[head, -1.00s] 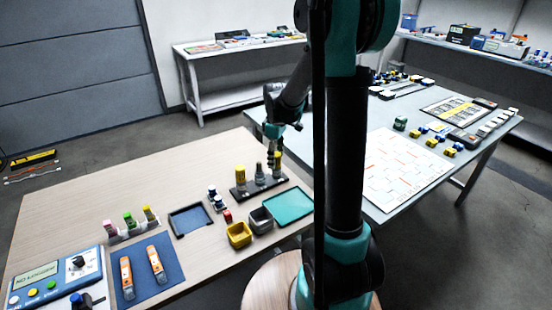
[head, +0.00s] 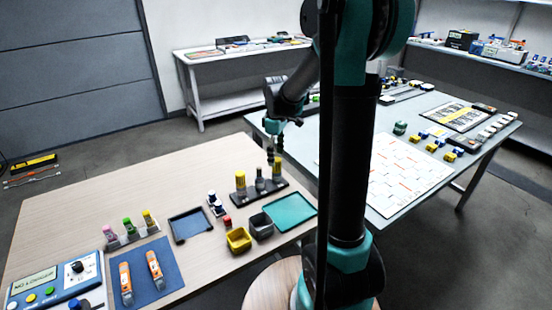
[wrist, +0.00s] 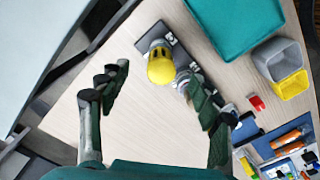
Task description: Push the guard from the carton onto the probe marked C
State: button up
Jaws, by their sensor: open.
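A dark rack (head: 268,196) on the wooden table holds three upright probes. A yellow guard sits on top of the right probe (head: 277,173); the left probe (head: 240,181) also has a yellow top. The middle probe (head: 260,180) has a grey top. Letters are too small to read. My gripper (head: 275,153) is above the right probe, apart from its guard. In the wrist view the fingers of my gripper (wrist: 165,100) are wide apart and empty, with the yellow guard (wrist: 161,68) beyond them. A finger hides part of the rack there. I cannot tell which container is the carton.
A yellow bin (head: 238,239) and a grey bin (head: 261,226) stand in front of the rack, beside a green tray (head: 308,207). A small red item (head: 227,220) and a dark blue tray (head: 173,225) lie to the left. The table's far left is clear.

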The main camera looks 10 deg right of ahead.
aim_at(276, 159)
jog(key=shift+r, duration=1.5)
jog(key=s+d+f+m+t, duration=0.1)
jog(key=s+f+m, duration=0.2)
jog(key=s, duration=0.4)
jog(key=s+d+f+m+t, duration=0.1)
jog(key=s+d+f+m, duration=0.1)
jog(key=s, duration=0.6)
jog(key=s+d+f+m+t, duration=0.1)
jog(key=s+f+m+t, duration=0.1)
jog(key=s+f+m, duration=0.2)
jog(key=shift+s+d+m, duration=0.15)
jog(key=shift+s+m, duration=1.15)
jog(key=shift+s, duration=0.35)
